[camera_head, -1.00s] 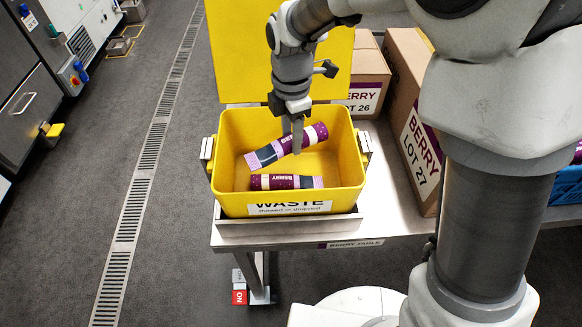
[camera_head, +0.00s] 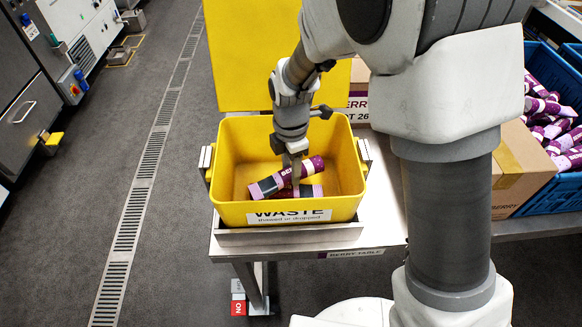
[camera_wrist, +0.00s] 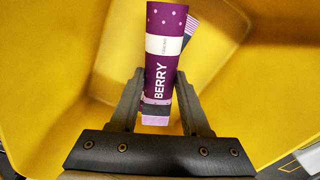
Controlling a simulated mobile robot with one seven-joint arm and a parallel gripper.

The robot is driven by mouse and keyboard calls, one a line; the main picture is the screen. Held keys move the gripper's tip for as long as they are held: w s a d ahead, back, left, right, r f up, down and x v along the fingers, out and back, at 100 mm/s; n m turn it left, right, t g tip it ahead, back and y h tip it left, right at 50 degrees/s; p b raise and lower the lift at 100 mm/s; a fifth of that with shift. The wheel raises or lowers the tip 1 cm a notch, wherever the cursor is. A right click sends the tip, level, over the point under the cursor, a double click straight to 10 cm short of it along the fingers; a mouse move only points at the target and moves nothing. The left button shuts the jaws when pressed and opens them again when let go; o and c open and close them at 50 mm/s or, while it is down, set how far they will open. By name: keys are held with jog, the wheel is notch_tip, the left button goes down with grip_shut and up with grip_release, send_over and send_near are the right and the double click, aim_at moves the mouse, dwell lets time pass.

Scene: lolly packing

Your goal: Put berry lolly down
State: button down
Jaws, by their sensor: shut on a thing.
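A yellow bin marked WASTE (camera_head: 233,200) stands on the table with its lid up. My gripper (camera_head: 295,184) is down inside it, shut on a purple berry lolly (camera_head: 313,166). The held lolly is tilted, with its pale end low at the left. A second berry lolly (camera_head: 317,190) lies on the bin floor, partly hidden behind the held one and the front wall. In the wrist view the held lolly (camera_wrist: 163,45) sits between both fingers, and the second lolly (camera_wrist: 191,28) shows behind it. I cannot tell whether the two touch.
The steel table (camera_head: 380,228) carries cardboard boxes (camera_head: 515,165) behind and right of the bin. A blue crate (camera_head: 550,198) of several purple lollies is at the far right. The bin walls stand close around my gripper. Open floor (camera_head: 60,240) lies to the left.

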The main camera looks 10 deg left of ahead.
jog(key=shift+f+b, duration=0.3)
jog(key=shift+f, duration=0.2)
jog(key=shift+r, duration=0.1)
jog(key=shift+c, duration=1.8)
grip_release()
notch_tip(320, 180, up, 13)
jog(key=p, duration=0.2)
jog(key=s+d+r+m+t, duration=0.1)
jog(key=s+d+r+m, duration=0.1)
jog(key=d+r+m, duration=0.35)
jog(key=s+d+r+m+t, duration=0.1)
jog(key=s+d+r+m, duration=0.25)
jog(key=d+m, duration=0.3)
jog(key=s+d+r+m+t, duration=0.2)
jog(key=s+d+m+t, duration=0.1)
jog(key=s+d+m, duration=0.6)
jog(key=d+m, duration=0.1)
jog(key=m, duration=0.3)
jog(key=shift+d+t, duration=0.3)
